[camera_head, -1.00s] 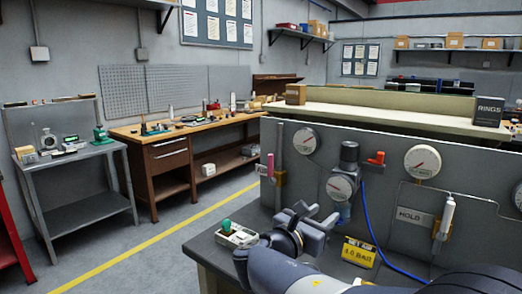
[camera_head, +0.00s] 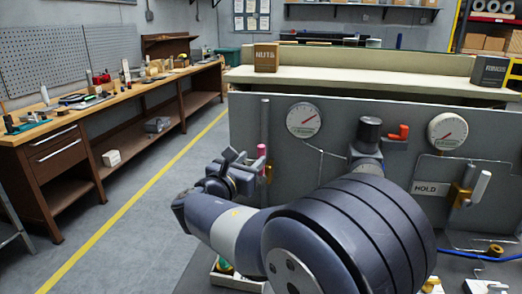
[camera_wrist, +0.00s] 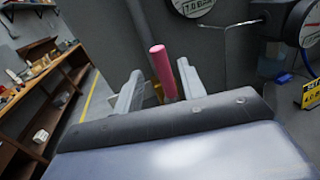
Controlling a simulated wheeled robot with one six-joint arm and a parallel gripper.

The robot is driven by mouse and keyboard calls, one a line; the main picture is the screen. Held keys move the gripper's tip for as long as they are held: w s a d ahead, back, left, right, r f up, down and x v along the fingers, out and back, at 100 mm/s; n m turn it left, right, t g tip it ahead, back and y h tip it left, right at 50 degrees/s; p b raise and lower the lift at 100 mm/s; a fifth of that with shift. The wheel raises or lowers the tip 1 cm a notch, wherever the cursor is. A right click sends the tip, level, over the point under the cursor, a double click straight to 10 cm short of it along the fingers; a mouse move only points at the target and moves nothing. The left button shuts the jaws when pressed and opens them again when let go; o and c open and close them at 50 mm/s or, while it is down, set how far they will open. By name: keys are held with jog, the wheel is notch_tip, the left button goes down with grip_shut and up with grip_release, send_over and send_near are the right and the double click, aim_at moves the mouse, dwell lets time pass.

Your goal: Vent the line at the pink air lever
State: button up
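The pink air lever (camera_head: 261,152) stands upright on the left part of the grey panel (camera_head: 340,115). It also shows in the wrist view as a pink rod (camera_wrist: 162,70) with a brass part low behind it. My gripper (camera_head: 240,162) is beside the lever at the panel's left end. In the wrist view my gripper (camera_wrist: 160,80) is open, with one pale finger on each side of the pink rod. I cannot tell whether either finger touches it. The "AIR" label is not visible now.
My arm covers the panel's lower middle. To the right are a red handle (camera_head: 399,132), a gauge (camera_head: 447,130) and a white-handled valve (camera_head: 480,187) beside a HOLD sign (camera_head: 430,188).

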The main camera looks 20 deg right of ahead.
aim_at(259, 152)
jog(key=x, duration=0.6)
jog(key=shift+w+d+p, duration=0.25)
jog(key=shift+d+p, duration=0.05)
grip_shut()
